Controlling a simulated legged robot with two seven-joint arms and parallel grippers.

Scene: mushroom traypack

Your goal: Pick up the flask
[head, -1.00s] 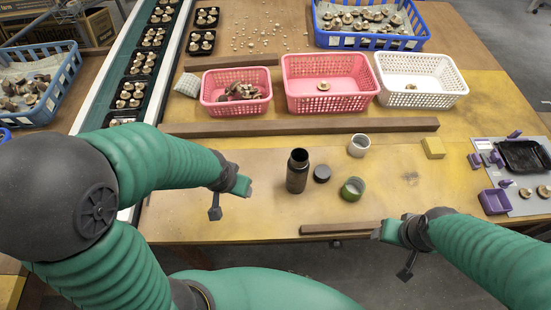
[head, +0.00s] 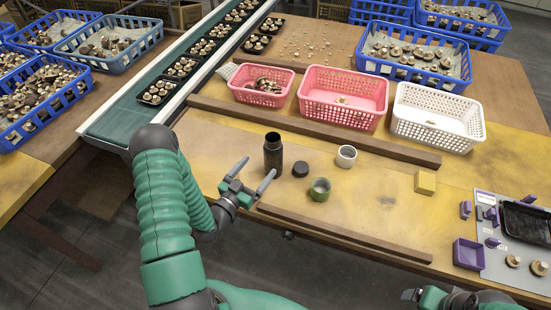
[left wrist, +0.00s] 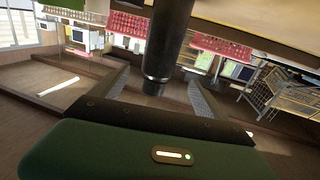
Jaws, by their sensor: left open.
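The flask (head: 273,155) is a dark, open-topped bottle standing upright on the table. My left gripper (head: 252,174) is open, its two fingers spread and pointing at the flask from the near side. In the head view the fingertips are close to the flask's lower part; I cannot tell if they touch it. In the left wrist view the flask (left wrist: 167,40) shows as a dark cylinder between the two fingers.
A black lid (head: 300,169), a green cup (head: 320,190) and a white cup (head: 346,156) stand right of the flask. A wooden strip (head: 340,238) lies in front and a longer one (head: 310,129) behind.

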